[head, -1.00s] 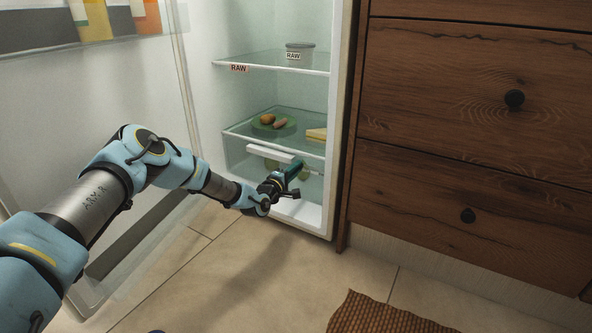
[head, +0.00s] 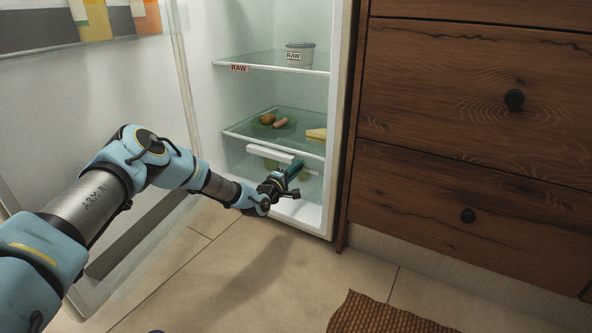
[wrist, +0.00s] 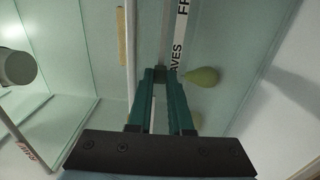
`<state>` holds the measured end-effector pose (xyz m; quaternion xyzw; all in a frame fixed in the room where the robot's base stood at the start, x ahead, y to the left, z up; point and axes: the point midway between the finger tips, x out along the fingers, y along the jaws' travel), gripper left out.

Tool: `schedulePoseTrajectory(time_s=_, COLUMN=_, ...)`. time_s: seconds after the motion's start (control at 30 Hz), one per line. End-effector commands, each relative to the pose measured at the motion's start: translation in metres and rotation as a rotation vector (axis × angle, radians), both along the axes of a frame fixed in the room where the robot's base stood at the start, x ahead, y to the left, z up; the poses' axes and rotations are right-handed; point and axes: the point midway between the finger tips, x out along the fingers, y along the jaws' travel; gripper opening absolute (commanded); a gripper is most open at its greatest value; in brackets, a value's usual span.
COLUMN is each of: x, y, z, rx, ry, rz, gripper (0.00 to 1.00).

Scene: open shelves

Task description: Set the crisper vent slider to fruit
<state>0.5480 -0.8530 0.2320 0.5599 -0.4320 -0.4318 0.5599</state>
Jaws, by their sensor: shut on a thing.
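The crisper drawer's pale front bar (head: 270,153) lies under the lowest glass shelf of the open fridge. My gripper (head: 297,166) reaches to its right part; its teal fingers hide the slider in the head view. In the wrist view my gripper (wrist: 160,74) has its fingertips closed together on the small dark vent slider (wrist: 160,71), which is mostly hidden. Beside it runs the white label strip (wrist: 180,42). "AVES" shows right by the fingertips, its start covered, and "FR" shows further up the strip, cut off by the frame edge.
Food on a green plate (head: 265,124) and a yellow wedge (head: 316,134) sit on the shelf above. Wooden drawers (head: 470,130) flank the fridge on the right.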

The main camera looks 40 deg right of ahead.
Motion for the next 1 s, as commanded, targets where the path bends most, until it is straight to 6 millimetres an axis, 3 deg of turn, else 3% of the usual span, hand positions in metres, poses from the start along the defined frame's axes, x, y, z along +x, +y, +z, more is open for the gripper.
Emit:
schedulePoseTrajectory(time_s=0.23, x=-0.008, y=-0.002, z=0.001, rx=0.000, ry=0.003, rz=-0.002, gripper=0.00)
schedulePoseTrajectory(time_s=0.5, x=-0.070, y=-0.019, z=0.001, rx=0.001, ry=0.004, rz=-0.005, gripper=0.00)
schedulePoseTrajectory(time_s=0.6, x=-0.084, y=-0.022, z=0.001, rx=0.000, ry=0.002, rz=-0.003, gripper=0.00)
schedulePoseTrajectory(time_s=1.0, x=-0.093, y=-0.024, z=0.000, rx=0.001, ry=0.001, rz=-0.003, gripper=0.00)
